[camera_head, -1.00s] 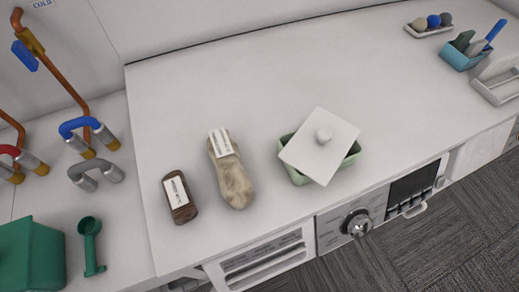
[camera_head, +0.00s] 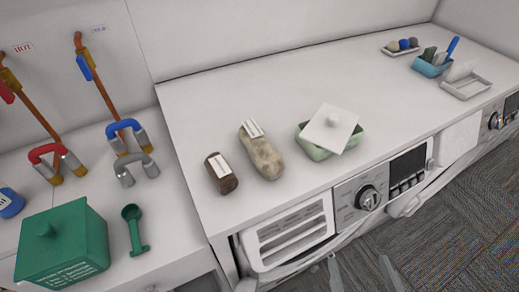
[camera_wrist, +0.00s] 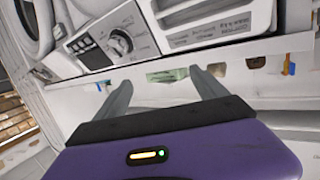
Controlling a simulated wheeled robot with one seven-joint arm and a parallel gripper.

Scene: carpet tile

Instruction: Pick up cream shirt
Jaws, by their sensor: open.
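I cannot make out a cream shirt in either view. My gripper (camera_head: 362,274) shows as two grey fingertips at the bottom edge of the head view, low in front of the washing machine. In the wrist view my gripper (camera_wrist: 163,80) has its two fingers spread apart with nothing held between them. The fingers point toward the washing machine front, whose dial (camera_wrist: 120,42) shows ahead. The same machine's dial (camera_head: 370,197) shows in the head view below the counter edge.
The white counter (camera_head: 240,105) holds a brown labelled block (camera_head: 221,182), a beige lumpy item (camera_head: 263,157) and a green lidded dish (camera_head: 322,151). A green box (camera_head: 62,250) and scoop (camera_head: 134,230) are at left. Grey carpet (camera_head: 450,230) lies in front.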

